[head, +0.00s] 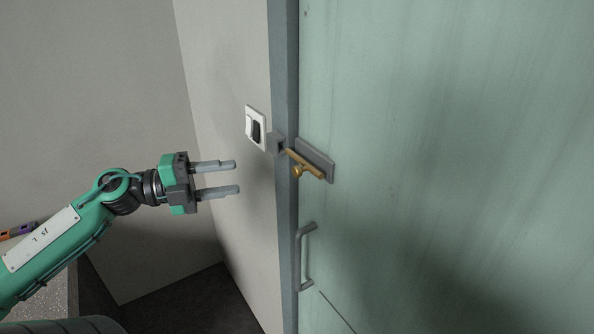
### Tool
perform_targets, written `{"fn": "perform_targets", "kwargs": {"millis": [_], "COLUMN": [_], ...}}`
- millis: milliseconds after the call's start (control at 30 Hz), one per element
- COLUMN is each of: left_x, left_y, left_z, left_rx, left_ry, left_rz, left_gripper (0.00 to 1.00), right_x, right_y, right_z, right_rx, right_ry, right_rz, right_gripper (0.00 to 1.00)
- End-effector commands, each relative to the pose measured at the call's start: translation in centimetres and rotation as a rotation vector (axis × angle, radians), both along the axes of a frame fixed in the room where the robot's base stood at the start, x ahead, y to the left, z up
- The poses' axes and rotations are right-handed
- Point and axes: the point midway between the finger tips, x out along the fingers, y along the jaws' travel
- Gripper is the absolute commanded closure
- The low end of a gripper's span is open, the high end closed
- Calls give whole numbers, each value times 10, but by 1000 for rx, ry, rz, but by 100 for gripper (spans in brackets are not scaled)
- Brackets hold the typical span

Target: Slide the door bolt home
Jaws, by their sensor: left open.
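The brass door bolt (308,164) sits on a grey backing plate (318,157) on the green door (440,120). Its small round knob (297,170) sticks out below the bar. The grey keeper block (276,143) is fixed on the door frame to the left of the bolt. The bolt's left end is close to the keeper; I cannot tell whether it enters it. My left gripper (238,176) is open and empty, its two fingers pointing right toward the bolt. It is to the left of the knob and apart from it. My right gripper is out of view.
A white and dark wall switch (256,127) is left of the frame. A grey pull handle (306,256) stands out from the door below the bolt. The grey door frame (285,60) runs vertically.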

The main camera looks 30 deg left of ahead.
Motion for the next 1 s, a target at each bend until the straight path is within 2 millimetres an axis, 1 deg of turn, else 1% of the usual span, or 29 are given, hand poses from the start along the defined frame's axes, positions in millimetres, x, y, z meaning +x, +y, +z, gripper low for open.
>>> {"fn": "perform_targets", "kwargs": {"millis": [33,167,267,500,700,1000], "left_x": [-3,1,9,35,55,76], "left_y": [-7,-15,-23,-50,-69,-89], "left_z": [3,6,7,7,6,5], "left_rx": [16,25,23,24,24,23], "left_ry": [-3,-5,-5,-4,-6,-7], "left_rz": [-18,-30,-30,-30,-27,-25], "left_gripper": [60,60,60,60,60,60], "right_x": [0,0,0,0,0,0], "right_y": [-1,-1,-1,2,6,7], "right_z": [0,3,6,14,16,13], "right_rx": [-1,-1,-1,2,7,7], "right_ry": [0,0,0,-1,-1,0], "right_rz": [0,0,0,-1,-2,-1], "right_gripper": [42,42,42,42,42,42]}}
